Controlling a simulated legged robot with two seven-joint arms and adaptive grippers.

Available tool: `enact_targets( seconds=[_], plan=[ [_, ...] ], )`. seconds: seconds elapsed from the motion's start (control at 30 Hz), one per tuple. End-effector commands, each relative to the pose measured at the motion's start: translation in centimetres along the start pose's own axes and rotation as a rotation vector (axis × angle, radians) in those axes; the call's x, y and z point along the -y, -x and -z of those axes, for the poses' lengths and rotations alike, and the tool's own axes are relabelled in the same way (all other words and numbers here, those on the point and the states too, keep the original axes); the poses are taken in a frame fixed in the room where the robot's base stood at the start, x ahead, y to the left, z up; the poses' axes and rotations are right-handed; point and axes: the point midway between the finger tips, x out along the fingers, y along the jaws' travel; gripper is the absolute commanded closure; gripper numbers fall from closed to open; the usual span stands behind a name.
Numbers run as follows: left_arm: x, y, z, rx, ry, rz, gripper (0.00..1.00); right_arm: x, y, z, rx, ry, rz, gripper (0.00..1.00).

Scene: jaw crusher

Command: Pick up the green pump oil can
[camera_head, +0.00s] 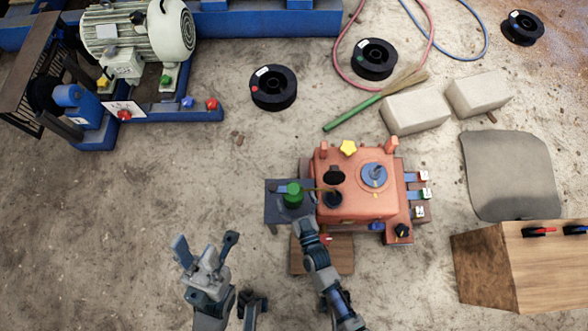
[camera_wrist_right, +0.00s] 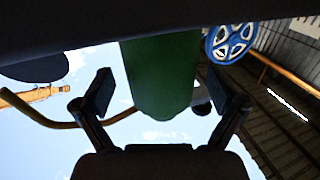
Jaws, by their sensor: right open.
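The green pump oil can (camera_head: 293,195) stands on a small dark grey stand (camera_head: 278,214) beside the orange machine. Its thin spout points right, toward the machine. My right gripper (camera_head: 303,226) is just in front of the can, and its fingers are hard to make out in the head view. In the right wrist view, the green can body (camera_wrist_right: 162,75) lies between the two spread fingers of my right gripper (camera_wrist_right: 163,88), with gaps visible on both sides. My left gripper (camera_head: 205,249) is open and empty over the floor at the lower left.
The orange machine (camera_head: 352,200) stands directly right of the can. A wooden board (camera_head: 340,262) lies under my right forearm. A wooden box (camera_head: 485,270) is at the lower right. A motor unit (camera_head: 140,40) stands at the upper left. The floor left of the stand is clear.

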Motion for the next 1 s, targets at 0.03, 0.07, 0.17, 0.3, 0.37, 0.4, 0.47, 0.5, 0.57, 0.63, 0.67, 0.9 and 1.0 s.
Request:
enact_targets(
  seconds=[0.03, 0.07, 0.17, 0.3, 0.37, 0.4, 0.47, 0.5, 0.57, 0.63, 0.67, 0.9, 1.0],
  plan=[
    [0.0, 0.2, -0.2, -0.004, 0.000, -0.001, 0.60, 0.1, -0.5, -0.4, 0.003, -0.002, 0.000, 0.04],
    [0.0, 0.1, -0.2, -0.007, 0.000, -0.002, 0.60, 0.1, -0.7, -0.3, 0.002, -0.002, 0.000, 0.04],
    [-0.1, -0.2, 0.0, -0.015, -0.001, -0.006, 0.60, 0.0, -1.1, 0.1, -0.001, -0.001, 0.000, 0.04],
    [-0.1, -0.3, 0.1, -0.016, -0.001, -0.006, 0.60, 0.0, -1.1, 0.2, -0.003, 0.000, 0.000, 0.04],
    [-0.1, -0.3, 0.0, -0.015, 0.000, -0.006, 0.60, -0.1, -1.1, 0.2, -0.003, -0.001, 0.000, 0.11],
    [-0.1, -0.2, -0.2, -0.013, 0.000, -0.005, 0.60, -0.1, -1.1, 0.2, -0.003, -0.001, 0.000, 0.21],
    [0.0, -0.2, -0.4, -0.011, -0.001, -0.004, 0.60, -0.1, -1.1, 0.2, -0.003, -0.001, 0.000, 0.36],
    [0.0, -0.2, -0.4, -0.011, -0.001, -0.004, 0.60, 0.0, -1.1, 0.2, -0.002, 0.000, 0.000, 0.46],
    [0.0, -0.2, -0.4, -0.011, -0.001, -0.004, 0.60, 0.0, -1.1, 0.2, -0.002, 0.000, 0.000, 0.61],
    [0.0, -0.2, -0.4, -0.011, -0.001, -0.004, 0.60, 0.0, -1.1, 0.2, -0.002, 0.000, 0.000, 0.79],
    [0.0, -0.2, -0.4, -0.011, -0.001, -0.004, 0.60, 0.0, -1.1, 0.2, -0.002, 0.000, 0.000, 0.84],
    [0.0, -0.3, -0.3, -0.013, -0.001, -0.005, 0.60, 0.0, -1.1, 0.3, -0.004, 0.000, 0.000, 0.84],
    [0.0, -0.7, 0.1, -0.022, -0.001, -0.006, 0.60, 0.0, -1.2, 0.8, -0.006, 0.000, -0.001, 0.84]
  ],
)
